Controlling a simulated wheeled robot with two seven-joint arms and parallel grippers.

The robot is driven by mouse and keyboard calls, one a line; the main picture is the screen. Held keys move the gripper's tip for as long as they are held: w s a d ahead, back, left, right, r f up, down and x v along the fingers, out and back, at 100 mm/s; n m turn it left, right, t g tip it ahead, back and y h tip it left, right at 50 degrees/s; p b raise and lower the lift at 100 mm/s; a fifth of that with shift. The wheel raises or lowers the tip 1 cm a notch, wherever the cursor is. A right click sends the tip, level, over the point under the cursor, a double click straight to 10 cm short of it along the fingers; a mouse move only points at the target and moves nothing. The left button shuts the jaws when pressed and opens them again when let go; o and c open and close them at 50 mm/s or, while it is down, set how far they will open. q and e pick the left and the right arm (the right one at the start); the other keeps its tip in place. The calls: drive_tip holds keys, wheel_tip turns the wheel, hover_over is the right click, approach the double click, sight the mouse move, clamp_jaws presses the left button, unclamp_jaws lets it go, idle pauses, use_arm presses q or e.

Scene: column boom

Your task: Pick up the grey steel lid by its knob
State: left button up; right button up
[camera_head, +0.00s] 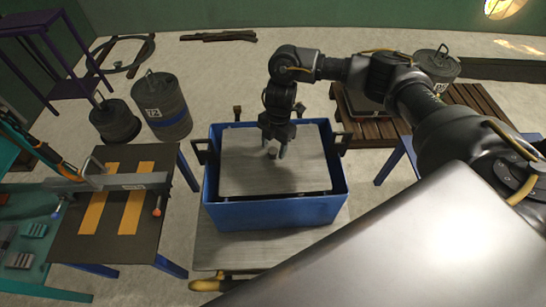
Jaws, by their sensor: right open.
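The grey steel lid (240,176) lies flat inside the top of a blue open box (275,213). My right gripper (274,152) reaches down over the middle of the lid from the upper right. Its fingers are apart, close above or around the lid's knob. The knob is small and mostly hidden by the fingers, so I cannot tell if they touch it. My left gripper does not show.
The box stands on a grey platform (330,240). A dark table with yellow stripes (125,221) is at the left. Weights (168,112) stand on the floor behind it. A wooden slatted table (375,130) is at the right, beneath my right arm.

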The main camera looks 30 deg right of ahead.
sight(273, 150)
wheel_tip(273, 150, down, 3)
drive_tip(key=shift+a+r, duration=0.15)
drive_tip(key=shift+r, duration=0.05)
drive_tip(key=shift+c, duration=0.7)
drive_tip(key=c, duration=1)
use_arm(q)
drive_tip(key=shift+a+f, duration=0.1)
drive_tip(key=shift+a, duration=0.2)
use_arm(e)
drive_tip(key=shift+r, duration=0.1)
clamp_jaws()
drive_tip(key=shift+w+r, duration=0.1)
drive_tip(key=shift+r, duration=0.7)
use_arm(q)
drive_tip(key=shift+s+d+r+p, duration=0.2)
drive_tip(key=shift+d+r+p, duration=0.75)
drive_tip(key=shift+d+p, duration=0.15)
use_arm(e)
wheel_tip(273, 150, up, 16)
drive_tip(key=shift+r, duration=0.25)
